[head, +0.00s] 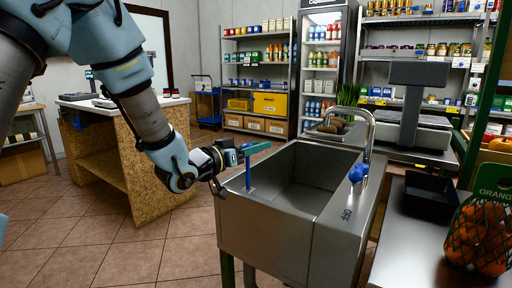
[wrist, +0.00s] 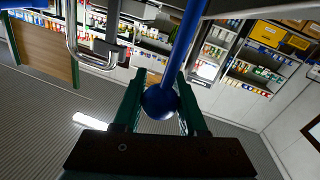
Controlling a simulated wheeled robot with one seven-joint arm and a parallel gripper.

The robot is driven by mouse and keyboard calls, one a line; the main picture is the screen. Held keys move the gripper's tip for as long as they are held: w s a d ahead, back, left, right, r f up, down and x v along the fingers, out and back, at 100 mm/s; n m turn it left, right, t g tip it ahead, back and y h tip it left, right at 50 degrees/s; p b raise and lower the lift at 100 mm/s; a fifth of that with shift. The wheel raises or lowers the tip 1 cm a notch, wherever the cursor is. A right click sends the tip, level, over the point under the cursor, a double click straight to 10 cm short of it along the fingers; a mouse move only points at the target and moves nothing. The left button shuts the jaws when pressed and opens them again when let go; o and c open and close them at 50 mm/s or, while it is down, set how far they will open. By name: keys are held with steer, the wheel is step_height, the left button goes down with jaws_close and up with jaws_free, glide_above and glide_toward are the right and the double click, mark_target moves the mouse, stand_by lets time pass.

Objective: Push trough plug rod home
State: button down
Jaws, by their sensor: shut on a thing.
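The steel trough (head: 285,222) stands in the middle of the head view, its basin open and looking empty. The blue plug rod (head: 248,178) stands roughly upright at the trough's left end; its lower end is hidden. In the wrist view the rod (wrist: 184,42) ends in a round blue knob (wrist: 160,102). My gripper (head: 254,149) is above the trough's left rim, at the rod's top. In the wrist view its green fingers (wrist: 158,100) are on both sides of the knob, shut on it. In the head view the fingers hide the knob.
A black tray (head: 431,196) and a net of oranges (head: 481,235) are on the right counter. A wooden counter (head: 118,160) stands behind my arm. Tiled floor is clear at front left.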

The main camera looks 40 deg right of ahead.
stand_by(0.4)
step_height(320, 180, down, 4)
steer(key=b, duration=0.3)
steer(key=shift+c, duration=2.4)
jaws_free()
steer(key=a, duration=1)
steer(key=shift+s+a, duration=0.35)
steer(key=shift+a, duration=0.05)
